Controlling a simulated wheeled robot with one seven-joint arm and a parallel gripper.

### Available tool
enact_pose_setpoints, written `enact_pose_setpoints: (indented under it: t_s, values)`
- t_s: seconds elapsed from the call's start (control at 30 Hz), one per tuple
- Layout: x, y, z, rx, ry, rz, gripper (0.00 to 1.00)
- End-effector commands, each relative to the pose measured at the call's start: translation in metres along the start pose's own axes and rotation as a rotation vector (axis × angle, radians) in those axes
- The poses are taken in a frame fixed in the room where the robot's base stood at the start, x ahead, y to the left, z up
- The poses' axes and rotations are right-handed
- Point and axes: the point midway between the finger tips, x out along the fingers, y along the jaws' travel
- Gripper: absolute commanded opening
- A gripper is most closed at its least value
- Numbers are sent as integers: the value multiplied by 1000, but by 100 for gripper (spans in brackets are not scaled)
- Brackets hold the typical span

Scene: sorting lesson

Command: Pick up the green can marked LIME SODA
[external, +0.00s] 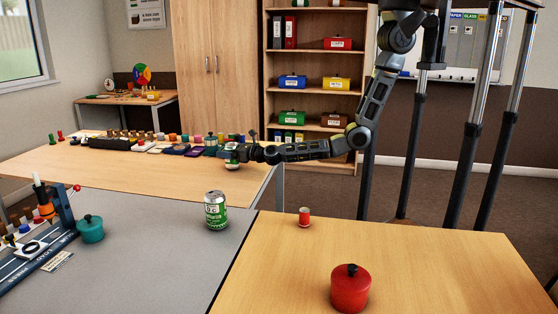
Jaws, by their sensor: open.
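A green and white can (216,212) stands upright on the grey tabletop, left of the wooden table in front; its lettering is too small to read for sure. A second, smaller-looking green and white can (232,165) is near the right end of the far wooden table, with a darker top. My gripper (241,153) is at that second can, reaching in from the right, with its jaws open. The fingers are small and dark here, and I cannot tell whether they touch the can or lie around it.
A red pot (350,290) and a small red cylinder (304,217) stand on the front wooden table (440,265). A teal pot (90,229) is on the grey tabletop (165,265) at left. Several small items line the back of the far table (130,170).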

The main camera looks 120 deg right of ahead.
Motion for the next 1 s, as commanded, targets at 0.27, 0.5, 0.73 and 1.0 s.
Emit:
enact_pose_setpoints:
  t_s: [0.27,0.5,0.73,1.0]
  values:
    - [0,0,0,0,0,1,92]
    - [0,0,0,0,0,1,69]
    - [0,0,0,0,0,1,47]
    - [0,0,2,0,-1,1,45]
